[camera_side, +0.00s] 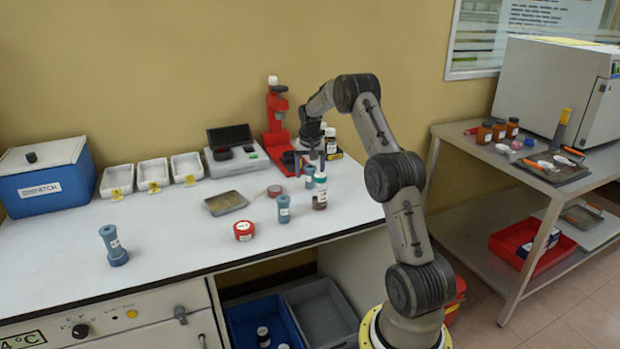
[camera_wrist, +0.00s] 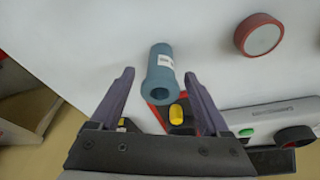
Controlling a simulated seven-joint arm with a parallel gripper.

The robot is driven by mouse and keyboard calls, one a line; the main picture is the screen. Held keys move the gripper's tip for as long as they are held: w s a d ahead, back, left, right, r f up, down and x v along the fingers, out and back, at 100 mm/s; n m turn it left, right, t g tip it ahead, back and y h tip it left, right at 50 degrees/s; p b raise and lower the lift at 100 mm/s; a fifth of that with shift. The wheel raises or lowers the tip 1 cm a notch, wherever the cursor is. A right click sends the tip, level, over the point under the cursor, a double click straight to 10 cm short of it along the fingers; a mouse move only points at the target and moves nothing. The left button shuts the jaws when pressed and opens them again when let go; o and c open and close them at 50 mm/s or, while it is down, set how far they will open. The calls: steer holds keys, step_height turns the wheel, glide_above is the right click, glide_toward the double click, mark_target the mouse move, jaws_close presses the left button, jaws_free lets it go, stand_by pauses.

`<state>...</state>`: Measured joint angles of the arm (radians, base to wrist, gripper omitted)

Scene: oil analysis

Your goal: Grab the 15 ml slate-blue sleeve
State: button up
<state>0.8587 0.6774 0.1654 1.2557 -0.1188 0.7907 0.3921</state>
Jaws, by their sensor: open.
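A slate-blue sleeve (camera_wrist: 160,72) with a small white label shows between and beyond my fingertips in the wrist view. It also shows below my gripper in the side view (camera_side: 309,177), partly hidden. My gripper (camera_side: 311,160) is open, with nothing seen held; its two fingers flank the sleeve in the wrist view (camera_wrist: 157,76). Whether they touch it is not clear. Another slate-blue sleeve (camera_side: 284,210) stands nearer the bench front. A larger one with flared ends (camera_side: 113,246) stands at the left. The label sizes cannot be read.
A red stand (camera_side: 277,125) is close behind my gripper. A reddish tape roll (camera_side: 275,191), a red roll (camera_side: 244,231) and a metal tray (camera_side: 224,203) lie to the left. The front left bench is mostly clear.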

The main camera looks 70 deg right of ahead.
steer(key=shift+x, duration=0.95)
jaws_close()
